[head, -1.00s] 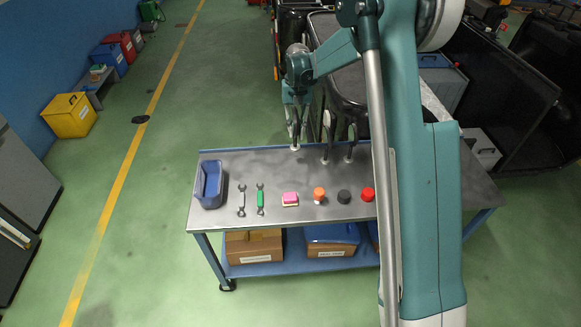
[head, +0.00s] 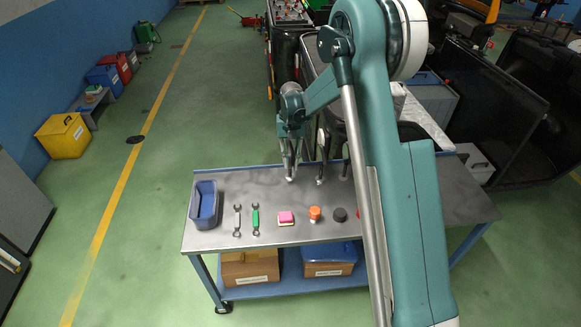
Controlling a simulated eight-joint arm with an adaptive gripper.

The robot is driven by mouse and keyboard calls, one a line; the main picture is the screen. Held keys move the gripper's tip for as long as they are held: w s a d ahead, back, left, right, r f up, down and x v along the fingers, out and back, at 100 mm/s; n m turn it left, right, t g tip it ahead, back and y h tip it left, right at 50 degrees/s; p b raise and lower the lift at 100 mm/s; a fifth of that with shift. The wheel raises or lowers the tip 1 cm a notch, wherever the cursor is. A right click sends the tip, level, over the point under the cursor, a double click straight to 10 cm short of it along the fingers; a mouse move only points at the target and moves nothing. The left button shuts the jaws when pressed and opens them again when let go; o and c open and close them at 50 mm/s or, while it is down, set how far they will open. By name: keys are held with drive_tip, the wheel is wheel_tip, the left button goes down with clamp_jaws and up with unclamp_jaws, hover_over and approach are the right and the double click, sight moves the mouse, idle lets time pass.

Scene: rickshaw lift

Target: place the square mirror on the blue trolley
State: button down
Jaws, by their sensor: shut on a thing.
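The blue trolley (head: 420,208) has a grey metal top with a blue frame and stands in the middle of the head view. My gripper (head: 290,152) is over its back edge, pointing down. It is shut on a slim dark mirror with a stem (head: 290,176), taken as the square mirror. Its glass is mostly hidden by the gripper, so its shape cannot be told. The lower end of the stem is at or just above the trolley top; contact cannot be told. Two more dark mirrors (head: 322,160) stand to its right, one partly behind my arm.
On the trolley are a blue bin (head: 204,205), a grey wrench (head: 237,220), a green wrench (head: 255,219), a pink block (head: 286,218), and orange (head: 315,214) and black (head: 339,214) knobs. A red knob is mostly hidden by my arm. Dark vehicles stand behind.

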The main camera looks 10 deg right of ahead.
sight(291, 145)
drive_tip(key=shift+f, duration=1.35)
drive_tip(key=shift+f, duration=0.15)
drive_tip(key=c, duration=2.3)
unclamp_jaws()
drive_tip(key=r, duration=0.4)
drive_tip(key=w+r, duration=0.1)
drive_tip(key=r, duration=0.7)
drive_tip(key=shift+w+d+r, duration=0.1)
drive_tip(key=shift+w+d, duration=0.05)
drive_tip(key=shift+w, duration=0.25)
